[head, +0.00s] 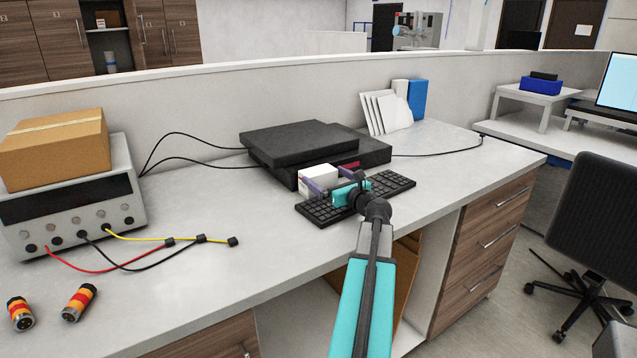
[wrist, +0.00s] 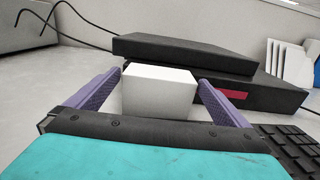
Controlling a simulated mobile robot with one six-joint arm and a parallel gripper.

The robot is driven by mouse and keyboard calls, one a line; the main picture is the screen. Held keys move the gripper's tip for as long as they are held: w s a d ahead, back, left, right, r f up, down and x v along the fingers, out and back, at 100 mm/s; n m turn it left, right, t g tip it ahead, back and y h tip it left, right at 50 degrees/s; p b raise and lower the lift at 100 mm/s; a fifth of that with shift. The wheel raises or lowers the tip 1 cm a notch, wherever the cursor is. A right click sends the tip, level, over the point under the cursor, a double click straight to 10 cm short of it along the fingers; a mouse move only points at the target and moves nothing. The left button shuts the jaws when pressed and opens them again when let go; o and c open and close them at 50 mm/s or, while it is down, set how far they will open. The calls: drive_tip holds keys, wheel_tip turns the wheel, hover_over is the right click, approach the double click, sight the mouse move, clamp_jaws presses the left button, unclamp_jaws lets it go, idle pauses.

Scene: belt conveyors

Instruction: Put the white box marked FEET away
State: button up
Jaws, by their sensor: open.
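A small white box (head: 316,178) stands on the desk in front of the black stacked devices, at the left end of the keyboard. In the wrist view the white box (wrist: 158,92) sits between the two purple fingers of my gripper (wrist: 160,100). The fingers are apart, with a gap visible on each side of the box. My gripper (head: 330,184) reaches over the keyboard toward the box in the head view. No FEET marking is readable on the faces that show.
Black stacked devices (head: 318,150) stand right behind the box. The keyboard (head: 390,187) lies beneath my gripper. A power supply (head: 75,215) with a cardboard box (head: 55,148) on top stands at left. White folders (head: 385,112) stand at the back.

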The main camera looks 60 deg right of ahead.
sight(318, 170)
drive_tip(key=shift+f+p+x, duration=0.1)
drive_tip(key=shift+p+x, duration=0.3)
drive_tip(key=shift+x, duration=0.9)
drive_tip(key=shift+f+p+x, duration=0.15)
drive_tip(key=shift+p+x, duration=0.2)
drive_tip(key=shift+x, duration=0.9)
drive_tip(key=c, duration=1.1)
drive_tip(key=shift+d+r, duration=0.1)
drive_tip(key=shift+r, duration=0.05)
drive_tip(key=shift+r+b, duration=0.35)
drive_tip(key=shift+r, duration=1.15)
drive_tip(key=s+a+r+b, duration=0.1)
drive_tip(key=s+a+b, duration=0.7)
drive_tip(key=s+a, duration=0.2)
drive_tip(key=shift+a+r, duration=0.25)
drive_tip(key=shift+a, duration=0.95)
